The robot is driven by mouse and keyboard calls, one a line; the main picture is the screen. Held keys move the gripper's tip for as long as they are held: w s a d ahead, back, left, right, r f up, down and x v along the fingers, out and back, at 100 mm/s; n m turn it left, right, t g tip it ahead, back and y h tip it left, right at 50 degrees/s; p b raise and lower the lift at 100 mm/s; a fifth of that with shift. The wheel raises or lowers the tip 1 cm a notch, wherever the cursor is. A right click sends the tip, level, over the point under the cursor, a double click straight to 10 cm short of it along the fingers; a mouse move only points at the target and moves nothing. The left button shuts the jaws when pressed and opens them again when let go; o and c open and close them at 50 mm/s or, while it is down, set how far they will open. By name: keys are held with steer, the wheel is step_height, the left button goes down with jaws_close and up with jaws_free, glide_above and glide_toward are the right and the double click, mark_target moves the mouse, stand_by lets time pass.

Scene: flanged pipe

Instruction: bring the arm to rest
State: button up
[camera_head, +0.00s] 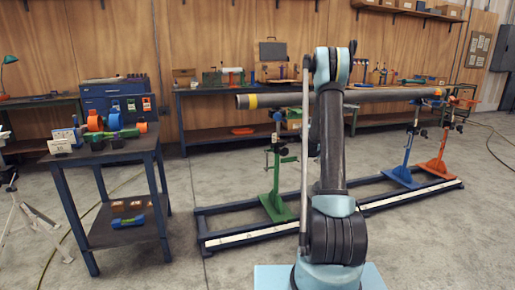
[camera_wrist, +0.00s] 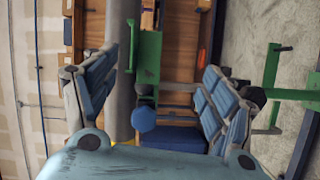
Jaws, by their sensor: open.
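My gripper (camera_wrist: 161,62) is open in the wrist view, its two blue-grey padded fingers spread left and right with nothing held between them. Beyond the fingers, the grey pipe (camera_wrist: 121,60) runs up the turned picture, partly behind the left finger. A green stand part (camera_wrist: 149,55) with a blue knob (camera_wrist: 143,119) shows between the fingers, farther off. In the head view my arm (camera_head: 328,140) rises upright in the middle and bends at the top. My gripper does not show there.
The long pipe (camera_head: 380,96) lies level on green (camera_head: 277,180), blue (camera_head: 406,150) and orange (camera_head: 440,145) stands on a floor frame (camera_head: 235,236). A small table (camera_head: 95,153) with tools stands left. Workbenches line the back wall. Floor between table and frame is clear.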

steer(key=s+d+r+m+g+h, duration=0.2)
steer(key=s+d+r+m+h, duration=0.15)
steer(key=s+r+m, duration=0.4)
steer(key=s+r+m+g, duration=0.2)
steer(key=s+m+g, duration=0.15)
steer(key=s, duration=1.55)
steer(key=s+a+f+m+g+y, duration=0.1)
steer(key=s+a+f+g, duration=0.2)
steer(key=s, duration=1.2)
steer(key=s+a+f+m+g+y, duration=0.1)
steer(key=s+a+f+g, duration=0.3)
steer(key=s, duration=1.1)
steer(key=s+a+f+m+g+y, duration=0.2)
steer(key=s+a+f, duration=0.4)
steer(key=s+f, duration=0.4)
steer(key=s+g, duration=0.1)
steer(key=s, duration=0.4)
steer(key=shift+a+f+y, duration=0.15)
steer(key=shift+f+y, duration=0.05)
steer(key=shift+y, duration=0.15)
steer(key=shift+w+f+g, duration=0.2)
steer(key=shift+w+g, duration=0.05)
steer(key=shift+w, duration=0.15)
steer(key=shift+c, duration=0.6)
